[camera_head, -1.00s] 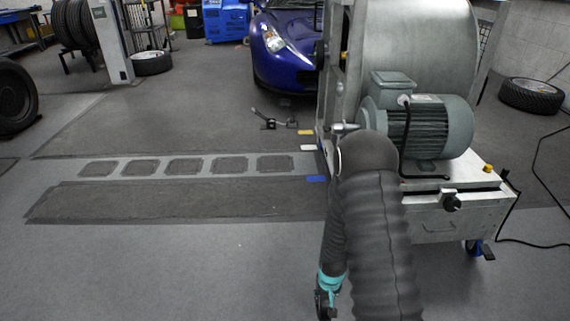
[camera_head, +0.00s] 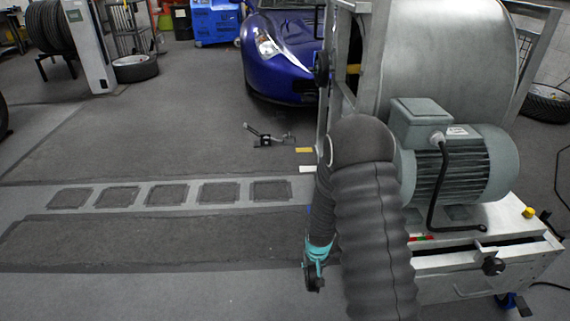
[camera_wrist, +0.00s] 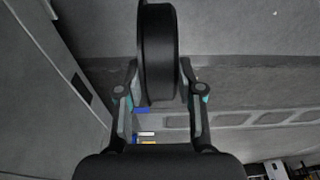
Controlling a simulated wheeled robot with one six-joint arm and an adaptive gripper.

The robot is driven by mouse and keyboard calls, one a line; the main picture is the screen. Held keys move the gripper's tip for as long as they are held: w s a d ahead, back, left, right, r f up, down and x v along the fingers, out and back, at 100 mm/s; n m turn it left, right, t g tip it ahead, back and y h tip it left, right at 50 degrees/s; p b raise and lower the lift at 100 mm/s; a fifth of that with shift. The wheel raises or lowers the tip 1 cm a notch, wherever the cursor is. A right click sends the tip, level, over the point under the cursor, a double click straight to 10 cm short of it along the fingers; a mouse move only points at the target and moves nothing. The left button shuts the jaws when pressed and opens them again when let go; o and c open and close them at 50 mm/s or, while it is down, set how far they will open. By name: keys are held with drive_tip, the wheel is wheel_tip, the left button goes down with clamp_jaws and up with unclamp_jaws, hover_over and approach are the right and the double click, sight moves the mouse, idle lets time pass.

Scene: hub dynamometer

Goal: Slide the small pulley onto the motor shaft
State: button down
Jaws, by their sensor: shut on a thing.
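My gripper (camera_wrist: 160,82) is shut on the small pulley (camera_wrist: 157,45), a black disc with a flanged rim, seen nearly edge-on between the two fingers in the wrist view. In the head view my gripper (camera_head: 314,272) hangs low at the end of my dark arm, left of the dynamometer cart and well apart from the motor. The grey-green motor (camera_head: 465,170) lies on the cart with its ribbed body and terminal box showing. Its shaft end is hidden behind my arm.
The cart (camera_head: 480,270) has a drawer and a black knob, with a large metal drum (camera_head: 450,50) behind. A blue car (camera_head: 275,60) stands behind. A small tool (camera_head: 265,138) lies on the floor. Floor to the left is open, with a row of dark plates.

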drive_tip(key=w+a+r+t, duration=0.1)
drive_tip(key=w+a+r, duration=0.25)
drive_tip(key=r, duration=0.75)
drive_tip(key=w+a+r+t+p, duration=0.15)
drive_tip(key=w+r, duration=0.35)
drive_tip(key=r, duration=0.6)
drive_tip(key=w+a+r+t, duration=0.1)
drive_tip(key=w+a+r, duration=0.25)
drive_tip(key=r, duration=0.85)
drive_tip(key=d, duration=1)
drive_tip(key=shift+d+f, duration=0.2)
drive_tip(key=shift+f, duration=0.05)
drive_tip(key=shift+s, duration=0.1)
drive_tip(key=shift+d, duration=0.2)
drive_tip(key=shift+d, duration=1.2)
drive_tip(key=shift+d, duration=0.25)
